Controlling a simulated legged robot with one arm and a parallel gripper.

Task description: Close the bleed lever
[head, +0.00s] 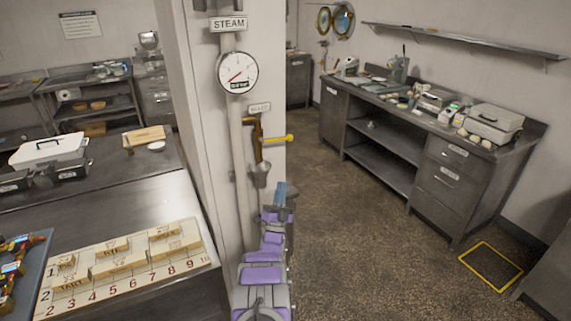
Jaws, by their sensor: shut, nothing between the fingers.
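The bleed lever (279,138) is a yellow handle in the head view, sticking out roughly level to the right. It sits on a brass bleed pipe (256,148) under a small label plate (259,107). My gripper (280,187) is at the far end of my purple and grey arm, below the lever in the picture. It is shut and empty, and appears apart from the lever. How far it is from the lever in depth is hard to tell.
A steam gauge (237,72) hangs on the vertical pipe beside the wall corner. A small funnel (260,174) is under the bleed pipe. A steel table (130,205) with a numbered board (120,283) stands left. Open floor (370,235) lies right, before a counter (455,165).

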